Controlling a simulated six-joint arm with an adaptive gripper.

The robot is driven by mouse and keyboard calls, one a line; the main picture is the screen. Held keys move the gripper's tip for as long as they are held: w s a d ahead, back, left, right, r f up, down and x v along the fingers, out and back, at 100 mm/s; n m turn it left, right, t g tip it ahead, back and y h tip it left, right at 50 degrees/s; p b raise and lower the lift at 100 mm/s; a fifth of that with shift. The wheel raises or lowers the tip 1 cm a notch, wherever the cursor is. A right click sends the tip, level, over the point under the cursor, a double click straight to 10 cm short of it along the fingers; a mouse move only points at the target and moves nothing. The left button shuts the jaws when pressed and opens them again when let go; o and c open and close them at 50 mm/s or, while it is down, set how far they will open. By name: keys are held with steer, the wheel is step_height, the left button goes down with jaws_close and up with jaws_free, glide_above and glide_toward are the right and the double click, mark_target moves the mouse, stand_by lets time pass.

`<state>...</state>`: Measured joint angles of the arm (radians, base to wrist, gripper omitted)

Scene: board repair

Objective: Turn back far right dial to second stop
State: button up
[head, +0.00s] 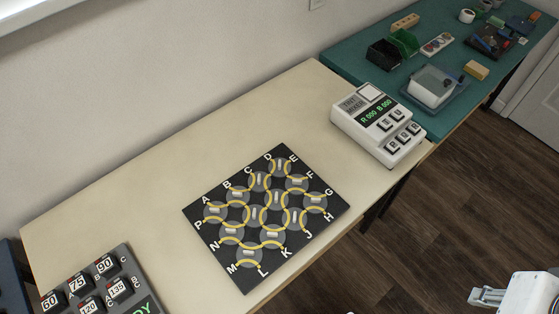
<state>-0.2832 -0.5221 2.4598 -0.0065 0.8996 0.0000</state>
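The black board (207,234) lies flat on the cream table in the head view, with white letters along its edges. It carries several round grey dials in rows, each with a pale bar handle and yellow curved track lines. The dial at its top corner (279,167) is near D and E. The dial at its right side (315,203) is near G. Stop marks on the dials are too small to read. My gripper (487,297) shows at the lower right edge, over the floor, away from the board and touching no dial. Its finger opening cannot be made out.
A white tester box (350,119) with a green display and keys stands at the table's right end. A grey numbered panel (128,262) is at the lower left. A teal bench (345,57) behind holds bins and parts. The table around the board is clear.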

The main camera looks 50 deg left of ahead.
mark_target(280, 163)
steer(key=w+a+f+n+g, duration=0.1)
steer(key=w+a+f+n, duration=0.2)
steer(key=a, duration=0.7)
steer(key=w+a+f+n+g, duration=0.1)
steer(key=a+f+n, duration=0.3)
steer(key=a, duration=0.6)
steer(key=shift+n+t, duration=0.5)
steer(key=shift+t, duration=0.1)
steer(key=s+a+f, duration=0.1)
steer(key=a+f, duration=0.3)
steer(key=a, duration=0.3)
steer(key=s+a+f, duration=0.1)
steer(key=a+f, duration=0.4)
steer(key=a, duration=0.3)
steer(key=s+a+f, duration=0.2)
steer(key=a+f, duration=0.3)
steer(key=a, duration=0.3)
steer(key=shift+f, duration=0.1)
steer(key=a, duration=0.2)
steer(key=a+y, duration=0.1)
steer(key=shift+w+a+f, duration=0.35)
steer(key=shift+w, duration=0.05)
steer(key=a, duration=0.1)
steer(key=w+a+r+m+y, duration=0.1)
steer(key=a+r+m, duration=0.1)
steer(key=a, duration=0.1)
steer(key=shift+w+t, duration=0.15)
steer(key=shift+t, duration=0.25)
steer(key=shift+x, duration=3.85)
